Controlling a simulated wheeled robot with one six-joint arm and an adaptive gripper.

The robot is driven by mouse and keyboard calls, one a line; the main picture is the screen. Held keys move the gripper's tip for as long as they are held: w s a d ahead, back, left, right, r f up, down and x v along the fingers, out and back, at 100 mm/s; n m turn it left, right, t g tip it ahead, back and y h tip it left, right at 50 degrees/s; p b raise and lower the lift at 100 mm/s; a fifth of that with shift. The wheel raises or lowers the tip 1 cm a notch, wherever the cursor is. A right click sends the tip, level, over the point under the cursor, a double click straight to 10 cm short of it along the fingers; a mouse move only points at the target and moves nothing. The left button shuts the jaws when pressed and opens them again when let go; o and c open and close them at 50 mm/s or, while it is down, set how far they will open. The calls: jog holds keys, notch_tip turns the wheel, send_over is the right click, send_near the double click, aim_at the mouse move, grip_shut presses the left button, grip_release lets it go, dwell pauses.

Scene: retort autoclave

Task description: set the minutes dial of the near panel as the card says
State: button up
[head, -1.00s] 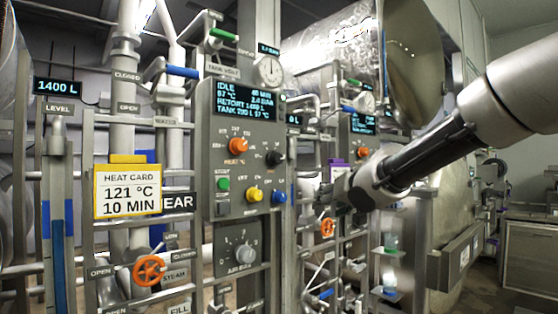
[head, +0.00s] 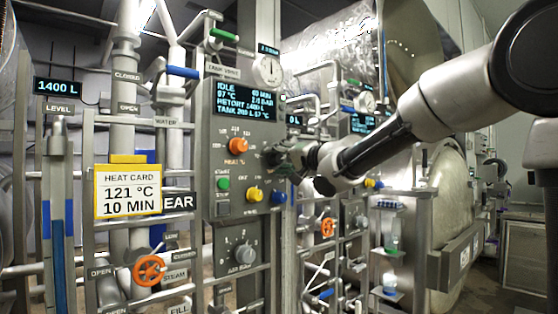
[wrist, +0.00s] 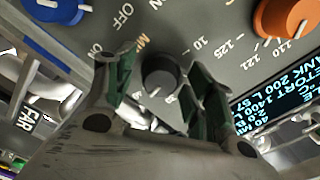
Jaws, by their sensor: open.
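The yellow-framed heat card (head: 127,192) reads 121 °C, 10 MIN. The near panel (head: 222,150) carries a lit screen (head: 247,103) showing IDLE; its minutes figure is too small to read surely. The black minutes dial (wrist: 160,73) is in the wrist view, with its scale partly hidden; a 10 mark shows beside it. My gripper (wrist: 159,76) is open, with one green-padded finger on each side of the dial and visible gaps. In the head view my gripper (head: 284,158) is at the panel's right edge and mostly covers the dial.
A grey air bleed dial (head: 243,253) is lower. Pipes and an orange valve wheel (head: 148,271) stand left.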

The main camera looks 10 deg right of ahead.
jog(key=shift+w, duration=0.15)
jog(key=c, duration=1)
